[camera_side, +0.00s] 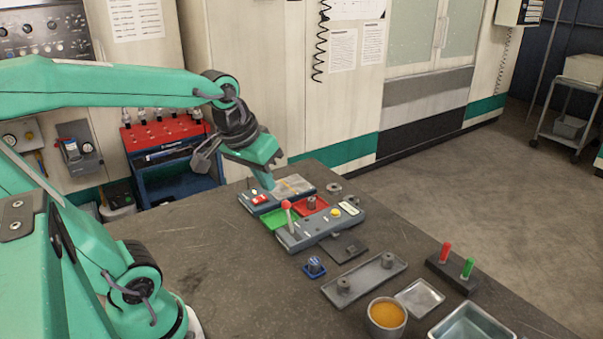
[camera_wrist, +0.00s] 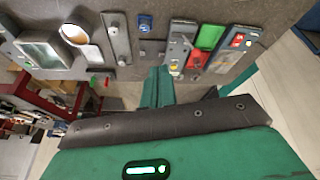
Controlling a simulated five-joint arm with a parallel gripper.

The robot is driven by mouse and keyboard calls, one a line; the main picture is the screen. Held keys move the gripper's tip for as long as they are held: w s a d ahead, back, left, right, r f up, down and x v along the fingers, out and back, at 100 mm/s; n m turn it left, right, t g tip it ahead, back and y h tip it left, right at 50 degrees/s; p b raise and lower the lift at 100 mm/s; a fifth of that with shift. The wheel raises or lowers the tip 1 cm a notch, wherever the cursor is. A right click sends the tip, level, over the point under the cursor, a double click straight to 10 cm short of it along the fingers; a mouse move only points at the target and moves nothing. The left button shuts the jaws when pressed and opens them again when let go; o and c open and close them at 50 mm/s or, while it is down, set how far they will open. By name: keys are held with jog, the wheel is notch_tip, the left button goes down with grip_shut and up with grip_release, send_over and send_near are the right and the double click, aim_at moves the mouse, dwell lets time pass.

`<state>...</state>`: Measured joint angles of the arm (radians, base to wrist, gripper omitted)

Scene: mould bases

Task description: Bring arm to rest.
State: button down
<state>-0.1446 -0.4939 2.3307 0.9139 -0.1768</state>
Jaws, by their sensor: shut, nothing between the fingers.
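My gripper (camera_side: 267,183) is shut and empty at the end of my green arm. In the side view it hangs tilted downward, near the far end of the dark worktable (camera_side: 190,255), close to a grey switch box (camera_side: 262,203) with a red switch. I cannot tell whether the fingertips are clear of the box in that view. In the wrist view my gripper's closed fingers (camera_wrist: 158,85) point toward the parts on the table, with nothing between them.
A lever panel (camera_side: 325,232), red tray (camera_side: 318,204) and green tray (camera_side: 277,218) stand near the gripper. A blue part (camera_side: 314,266), long grey plate (camera_side: 370,283), orange-filled bowl (camera_side: 386,314) and peg block (camera_side: 440,270) lie nearer the camera. The table's left part is clear.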

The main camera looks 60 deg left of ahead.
jog(key=s+d+m+t, duration=0.1)
jog(key=s+d+m, duration=0.2)
jog(key=s+d, duration=0.1)
jog(key=shift+s+f+m+h, duration=0.3)
jog(key=shift+s+f, duration=0.05)
jog(key=shift+s, duration=0.15)
